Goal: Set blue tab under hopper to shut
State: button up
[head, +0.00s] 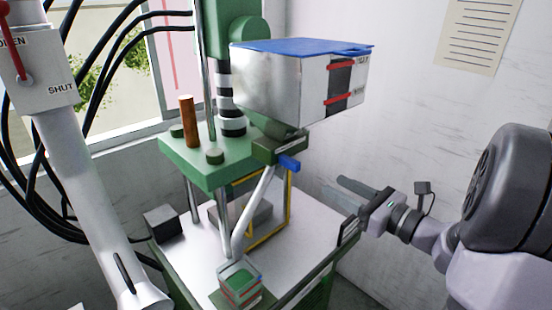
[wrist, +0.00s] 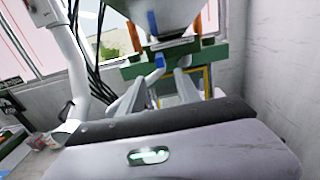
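The hopper (head: 280,88) is a grey metal box with a blue lid, mounted on the green press. The blue tab (head: 289,163) sticks out to the right from a dark green block (head: 278,149) under the hopper's narrow outlet. The tab also shows in the wrist view (wrist: 160,60), hanging down below the hopper. No open or shut marking is readable beside it. My gripper (head: 333,186) is to the right of the tab and a little lower, its fingers pointing left. The fingers look apart and empty, and do not touch the tab.
A sloping metal chute (head: 252,212) runs down from under the hopper to a small green-rimmed box (head: 240,284). A yellow frame (head: 289,205) stands behind it. A white pipe (head: 85,190) with an OPEN/SHUT plate and red lever is at left. Free space lies between gripper and tab.

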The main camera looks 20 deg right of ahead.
aim_at(299, 167)
jog(key=x, duration=1.5)
jog(key=shift+f+b, duration=0.1)
jog(key=shift+b, duration=0.25)
grip_shut()
dwell(0.3)
